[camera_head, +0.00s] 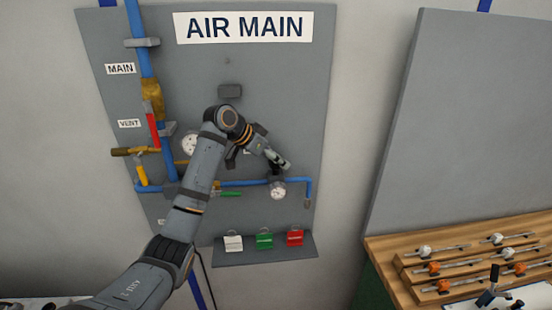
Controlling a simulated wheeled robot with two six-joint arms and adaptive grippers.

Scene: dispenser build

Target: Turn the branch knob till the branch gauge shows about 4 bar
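The AIR MAIN panel (320,80) carries blue pipework. A small round white gauge (278,190) sits on the lower right branch pipe (298,181); its needle is too small to read. A dark fitting (277,174), perhaps the branch knob, shows just above this gauge, partly hidden by my gripper. My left gripper (284,164) reaches across the panel from the left, with its fingertips at or just above the dark fitting. I cannot tell whether they touch it or how far they are open. My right gripper is not in view.
A second gauge (189,144) is partly behind my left arm. A red-handled valve (152,125) and a yellow lever (142,175) are at left. A wooden rack (405,272) stands at right.

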